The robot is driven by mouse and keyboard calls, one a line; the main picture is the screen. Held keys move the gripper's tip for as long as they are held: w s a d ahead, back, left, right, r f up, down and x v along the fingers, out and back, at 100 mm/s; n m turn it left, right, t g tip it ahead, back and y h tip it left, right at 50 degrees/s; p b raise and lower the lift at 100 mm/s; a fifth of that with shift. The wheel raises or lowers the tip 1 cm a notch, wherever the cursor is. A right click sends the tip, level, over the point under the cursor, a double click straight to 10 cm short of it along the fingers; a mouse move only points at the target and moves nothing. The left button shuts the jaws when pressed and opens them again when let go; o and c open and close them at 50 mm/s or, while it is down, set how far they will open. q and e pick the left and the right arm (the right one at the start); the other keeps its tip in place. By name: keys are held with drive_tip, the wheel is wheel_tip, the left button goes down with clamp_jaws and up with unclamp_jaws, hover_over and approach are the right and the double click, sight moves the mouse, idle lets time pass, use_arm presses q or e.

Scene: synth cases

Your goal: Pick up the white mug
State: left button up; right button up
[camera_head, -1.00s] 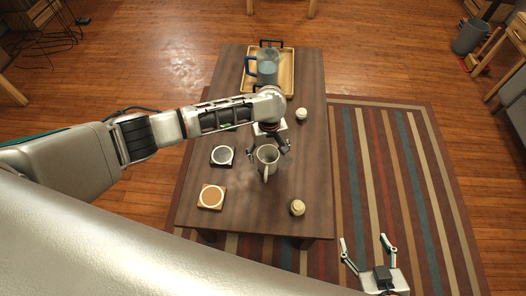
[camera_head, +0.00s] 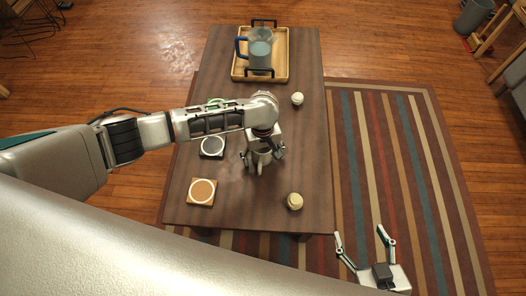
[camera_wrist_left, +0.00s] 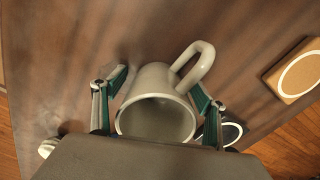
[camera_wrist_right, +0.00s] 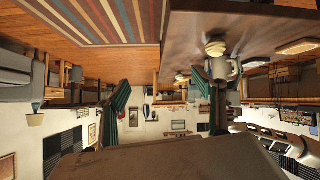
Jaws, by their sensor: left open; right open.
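The white mug (camera_head: 261,166) stands on the brown wooden table (camera_head: 245,212), partly hidden under my left gripper (camera_head: 263,153). In the left wrist view, the mug (camera_wrist_left: 155,118) sits between the two fingers of the left gripper (camera_wrist_left: 158,108), its opening toward the camera and its handle pointing to the upper right. The fingers are open, one on each side of the mug; I cannot tell whether they touch it. My right gripper (camera_head: 365,250) is open and empty, off the table's right side above the striped rug.
A wooden tray (camera_head: 239,72) with a glass pitcher (camera_head: 260,50) stands at the table's far end. A dark coaster (camera_head: 212,146) and a wooden coaster (camera_head: 202,192) lie left of the mug. Small pale round items (camera_head: 297,99) (camera_head: 295,201) stand near the right edge.

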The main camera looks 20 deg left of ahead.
use_arm(q)
drive_tip(key=shift+w+r, duration=0.15)
drive_tip(key=shift+r, duration=0.2)
drive_tip(key=shift+c, duration=0.5)
drive_tip(key=c, duration=1.3)
drive_tip(key=shift+c, duration=0.2)
